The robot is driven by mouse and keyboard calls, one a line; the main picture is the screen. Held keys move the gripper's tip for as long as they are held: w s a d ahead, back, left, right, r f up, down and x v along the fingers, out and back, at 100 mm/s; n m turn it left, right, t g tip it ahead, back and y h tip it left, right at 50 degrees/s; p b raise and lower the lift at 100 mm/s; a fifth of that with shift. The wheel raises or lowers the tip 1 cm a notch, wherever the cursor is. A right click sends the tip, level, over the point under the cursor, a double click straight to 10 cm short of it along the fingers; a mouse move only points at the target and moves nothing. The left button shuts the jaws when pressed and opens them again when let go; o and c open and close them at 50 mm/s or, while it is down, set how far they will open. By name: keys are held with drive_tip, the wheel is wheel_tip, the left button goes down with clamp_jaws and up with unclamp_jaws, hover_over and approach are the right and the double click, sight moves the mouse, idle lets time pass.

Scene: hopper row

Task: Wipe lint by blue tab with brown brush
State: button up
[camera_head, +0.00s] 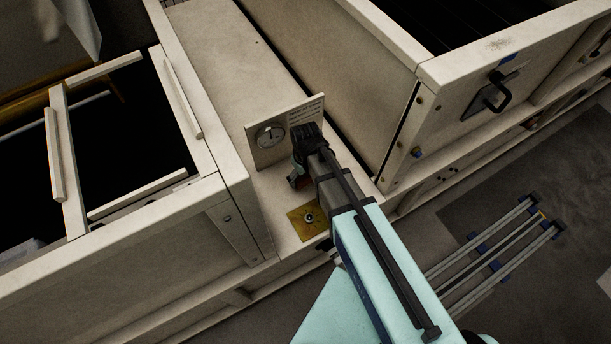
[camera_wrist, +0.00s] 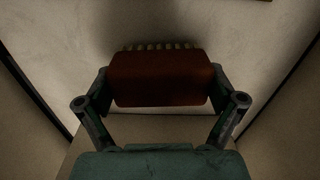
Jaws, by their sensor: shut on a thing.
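My gripper (camera_wrist: 160,84) is shut on the brown brush (camera_wrist: 160,76), which spans between the two fingers in the wrist view. Its row of pale bristles points away from the gripper. In the head view my gripper (camera_head: 299,176) is low between the two hoppers, in front of a small upright panel, and the brush is mostly hidden there. The blue tab (camera_head: 508,57) is on the top rim of the right hopper. A grey speckled patch of lint (camera_head: 499,44) lies on the rim just beside the tab. My gripper is well to the left of both.
The upright panel (camera_head: 262,150) carries a round dial. A yellow plate (camera_head: 303,228) lies on the ledge below. The right hopper (camera_head: 395,42) has a raised rim and a black handle (camera_head: 491,94) on its front. The left hopper (camera_head: 120,232) has an open dark top.

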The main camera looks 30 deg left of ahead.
sight(306, 174)
drive_tip(key=shift+r+p, duration=1.1)
drive_tip(key=shift+r, duration=1.25)
